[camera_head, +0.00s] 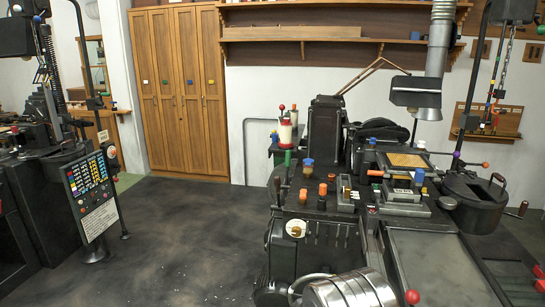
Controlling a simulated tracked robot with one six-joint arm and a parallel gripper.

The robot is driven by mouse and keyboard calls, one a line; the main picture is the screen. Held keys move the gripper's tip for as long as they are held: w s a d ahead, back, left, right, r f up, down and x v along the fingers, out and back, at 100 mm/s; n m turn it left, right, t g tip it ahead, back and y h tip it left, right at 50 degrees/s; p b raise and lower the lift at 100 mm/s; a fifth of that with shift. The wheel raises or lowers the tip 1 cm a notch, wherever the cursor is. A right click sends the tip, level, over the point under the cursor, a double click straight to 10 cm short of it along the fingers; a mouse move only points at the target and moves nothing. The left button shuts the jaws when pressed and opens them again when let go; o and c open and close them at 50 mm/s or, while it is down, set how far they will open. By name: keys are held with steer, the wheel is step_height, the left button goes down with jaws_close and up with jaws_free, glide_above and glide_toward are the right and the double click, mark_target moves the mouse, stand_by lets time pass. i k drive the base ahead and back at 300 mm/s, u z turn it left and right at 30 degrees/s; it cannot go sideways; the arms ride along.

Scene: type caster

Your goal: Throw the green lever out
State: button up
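A lever with a green handle (287,158) stands upright at the left side of the type caster (318,255), right of the picture's middle. The handle is small in the view, and its stem runs down toward the machine's dark body. My gripper does not show in this view, so nothing is seen touching the lever.
Orange and blue knobs (308,162) stand just right of the lever. A silver ribbed cylinder (350,290) and a red ball knob (412,297) are at the front. A sign board (90,195) stands at left. Dark floor (185,240) left of the machine is clear.

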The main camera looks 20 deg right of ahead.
mark_target(287, 160)
steer(key=u, duration=0.45)
steer(key=i, duration=0.8)
steer(key=u, duration=0.55)
steer(key=i, duration=1.65)
steer(key=z, duration=0.4)
steer(key=i, duration=0.65)
steer(key=z, duration=1.1)
steer(key=i, duration=0.75)
steer(key=z, duration=0.5)
